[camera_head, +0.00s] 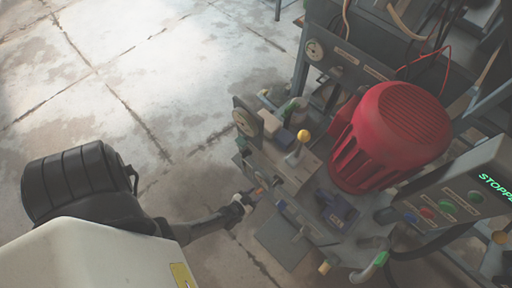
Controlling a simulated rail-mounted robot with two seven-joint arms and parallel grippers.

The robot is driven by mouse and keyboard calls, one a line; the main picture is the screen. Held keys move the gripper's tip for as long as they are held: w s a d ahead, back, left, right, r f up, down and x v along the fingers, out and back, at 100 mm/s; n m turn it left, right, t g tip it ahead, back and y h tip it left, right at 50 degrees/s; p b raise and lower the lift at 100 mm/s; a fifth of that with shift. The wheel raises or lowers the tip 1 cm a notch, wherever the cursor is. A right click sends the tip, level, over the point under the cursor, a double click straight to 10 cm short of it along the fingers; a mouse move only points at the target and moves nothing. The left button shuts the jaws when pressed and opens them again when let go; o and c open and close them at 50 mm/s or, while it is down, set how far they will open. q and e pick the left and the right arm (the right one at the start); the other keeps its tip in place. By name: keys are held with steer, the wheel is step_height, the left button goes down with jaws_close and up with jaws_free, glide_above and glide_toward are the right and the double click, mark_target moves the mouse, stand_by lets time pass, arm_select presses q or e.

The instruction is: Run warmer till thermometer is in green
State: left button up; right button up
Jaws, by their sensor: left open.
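A plate press with a large red motor housing (390,135) fills the right half of the head view. A control box (452,205) at the right has several coloured buttons and a screen (495,188) with green letters reading "STOPPE", cut off by the picture edge. My right gripper is out of view.
Dark frames and cables crowd the back right. The concrete floor (130,70) at the left is clear.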

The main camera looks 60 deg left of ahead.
arm_select(q)
steer(key=shift+w+a+f, duration=0.1)
steer(key=shift+w+f, duration=0.15)
steer(key=shift+w, duration=0.4)
steer(key=shift+c, duration=0.4)
jaws_close()
